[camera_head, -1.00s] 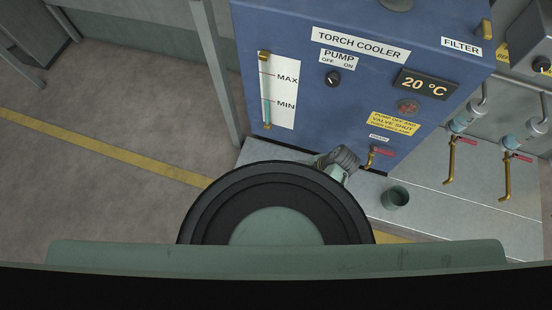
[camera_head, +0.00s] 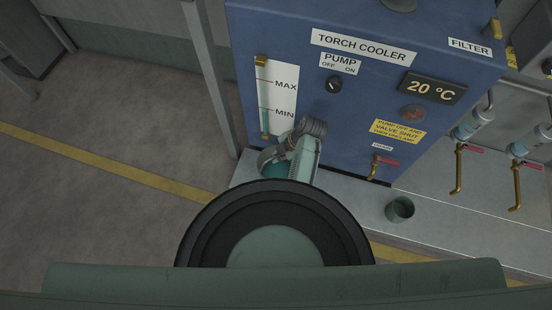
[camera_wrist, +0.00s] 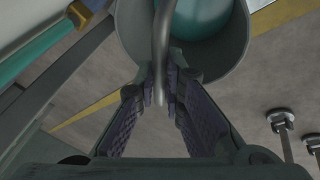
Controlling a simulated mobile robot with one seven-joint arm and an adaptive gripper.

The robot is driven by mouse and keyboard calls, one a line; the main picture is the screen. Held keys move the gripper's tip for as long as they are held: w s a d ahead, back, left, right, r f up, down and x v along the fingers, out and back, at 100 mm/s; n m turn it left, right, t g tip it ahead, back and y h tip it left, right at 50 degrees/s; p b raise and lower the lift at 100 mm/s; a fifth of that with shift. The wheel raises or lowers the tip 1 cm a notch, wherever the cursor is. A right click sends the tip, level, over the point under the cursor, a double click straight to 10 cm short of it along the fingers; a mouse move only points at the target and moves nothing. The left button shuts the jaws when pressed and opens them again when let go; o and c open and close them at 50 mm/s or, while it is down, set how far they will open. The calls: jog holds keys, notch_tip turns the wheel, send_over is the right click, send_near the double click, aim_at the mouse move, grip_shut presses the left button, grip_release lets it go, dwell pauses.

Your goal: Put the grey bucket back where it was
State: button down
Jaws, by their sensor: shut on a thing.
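The grey bucket (camera_wrist: 241,45) hangs by its handle (camera_wrist: 162,55) from my gripper (camera_wrist: 164,98), with teal liquid (camera_wrist: 205,18) inside. In the wrist view the fingers are shut on the handle, with the bucket beyond them. In the head view my gripper (camera_head: 284,153) is in front of the blue torch cooler, below its sight gauge. The bucket's rim and teal contents (camera_head: 275,170) show there just left of my arm. My arm hides the rest of the bucket.
The torch cooler (camera_head: 345,110) has a drain tap with a red handle (camera_head: 386,161). A small grey-green pot (camera_head: 400,209) stands on the pale ledge (camera_head: 345,203) to the right. More brass taps (camera_head: 459,170) hang further right. The floor at left is clear, with a yellow line (camera_head: 120,167).

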jog(key=f+b, duration=0.1)
jog(key=w+f+b, duration=0.1)
jog(key=a+f+b, duration=0.1)
jog(key=shift+w+f, duration=0.2)
jog(key=shift+f, duration=0.05)
jog(key=c, duration=2.2)
grip_release()
jog(key=shift+f, duration=0.2)
jog(key=o, duration=0.5)
jog(key=shift+r, duration=0.15)
jog(key=v, duration=1.2)
